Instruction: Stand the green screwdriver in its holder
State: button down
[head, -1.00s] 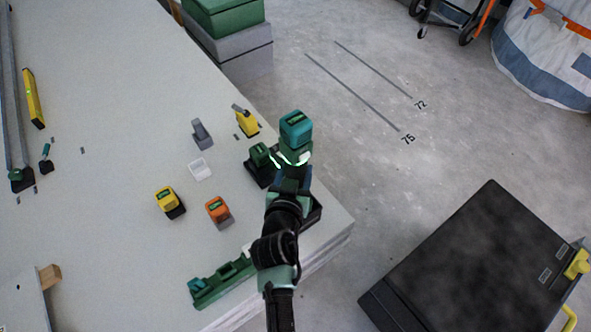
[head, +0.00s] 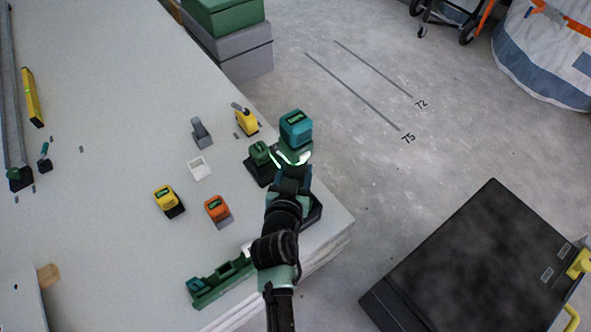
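My arm reaches up from the bottom of the head view to the table's right edge. My gripper (head: 291,159) is at its far end, seen from above and behind, beside a dark block with a green top (head: 259,153). I cannot surely pick out the green screwdriver. A long green slotted rack (head: 222,282) lies near the front edge; whether it is the holder is unclear.
A yellow block (head: 165,199), an orange block (head: 215,207), a small white tray (head: 200,168), a grey piece (head: 201,132) and a yellow tool (head: 245,121) stand on the table (head: 110,110). A yellow level (head: 33,97) lies far left. The table's middle left is largely clear.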

jog(key=shift+w+r, duration=0.1)
jog(key=shift+r, duration=0.1)
jog(key=shift+c, duration=1.5)
grip_release()
jog(key=shift+o, duration=0.9)
jog(key=shift+f, duration=0.1)
jog(key=shift+o, duration=0.6)
jog(key=shift+f, duration=0.3)
jog(key=shift+r, duration=0.1)
jog(key=shift+r, duration=0.1)
jog(key=shift+s, duration=0.2)
jog(key=shift+s+a, duration=0.2)
jog(key=shift+s, duration=1.15)
jog(key=shift+s, duration=0.1)
